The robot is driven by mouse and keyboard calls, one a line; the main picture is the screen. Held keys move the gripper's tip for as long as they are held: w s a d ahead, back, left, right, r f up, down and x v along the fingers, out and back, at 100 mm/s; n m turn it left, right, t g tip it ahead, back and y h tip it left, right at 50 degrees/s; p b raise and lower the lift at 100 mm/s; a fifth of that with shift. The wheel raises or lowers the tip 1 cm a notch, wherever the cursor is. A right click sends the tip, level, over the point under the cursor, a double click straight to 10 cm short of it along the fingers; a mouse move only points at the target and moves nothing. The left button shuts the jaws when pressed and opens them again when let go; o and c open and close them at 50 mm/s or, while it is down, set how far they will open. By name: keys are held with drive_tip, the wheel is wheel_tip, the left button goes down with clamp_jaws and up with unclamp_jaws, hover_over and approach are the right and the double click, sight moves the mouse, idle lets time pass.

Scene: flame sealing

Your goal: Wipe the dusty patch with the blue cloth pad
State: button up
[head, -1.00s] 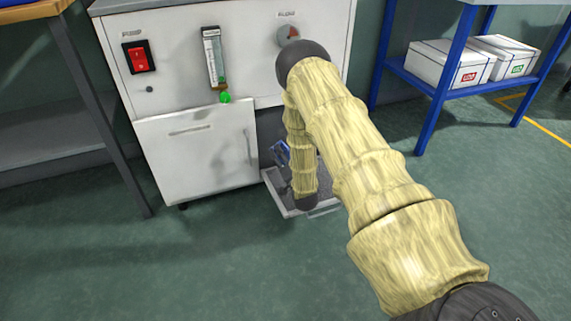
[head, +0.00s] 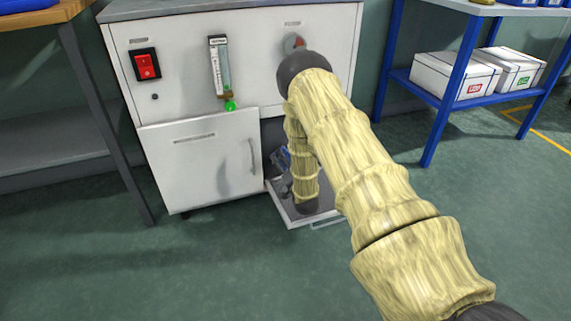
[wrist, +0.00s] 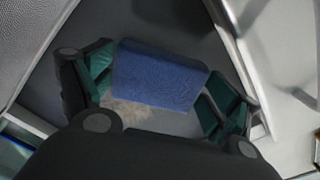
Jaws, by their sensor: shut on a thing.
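The blue cloth pad (wrist: 160,75) is between the fingers of my gripper (wrist: 155,90) in the wrist view, and the gripper is shut on it. The dusty patch (wrist: 125,107) shows as a tan, speckled area on the dark grey surface, at the pad's near left edge. The pad overlaps part of the patch in this view; I cannot tell whether it touches the surface. In the head view my arm reaches into the low opening of the cabinet and hides most of the gripper and the patch.
A pulled-out tray (head: 290,216) with a pale rim lies under my arm. The white cabinet (head: 245,65) has a closed-looking front panel (head: 200,165) left of the opening. A blue-framed shelf (head: 430,95) holding white boxes stands at right. Green floor in front is clear.

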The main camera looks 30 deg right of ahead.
drive_tip(key=shift+x, duration=1.05)
idle(0.4)
drive_tip(key=shift+d, duration=0.15)
drive_tip(key=shift+s+d+p, duration=0.2)
drive_tip(key=shift+s+d, duration=0.05)
drive_tip(key=shift+d, duration=0.45)
drive_tip(key=shift+s+d+p, duration=0.15)
drive_tip(key=shift+s+d, duration=0.1)
drive_tip(key=shift+d, duration=0.45)
drive_tip(key=shift+s+d+p, duration=0.15)
drive_tip(key=shift+d, duration=0.8)
drive_tip(key=shift+s+d+p, duration=0.15)
drive_tip(key=shift+d, duration=0.75)
drive_tip(key=shift+s+d+p, duration=0.2)
drive_tip(key=shift+s+d, duration=0.05)
drive_tip(key=shift+d, duration=0.55)
drive_tip(key=shift+s+d+p, duration=0.15)
drive_tip(key=shift+s+d, duration=0.05)
drive_tip(key=shift+d, duration=0.6)
drive_tip(key=shift+s+d, duration=0.15)
drive_tip(key=shift+d, duration=0.7)
drive_tip(key=shift+s+d, duration=0.1)
drive_tip(key=shift+d, duration=0.7)
drive_tip(key=shift+c, duration=0.3)
drive_tip(key=shift+s+d+p, duration=0.2)
drive_tip(key=shift+d, duration=0.6)
drive_tip(key=shift+s+d+p, duration=0.15)
drive_tip(key=shift+s+d, duration=0.05)
drive_tip(key=shift+d, duration=0.6)
drive_tip(key=shift+r, duration=0.1)
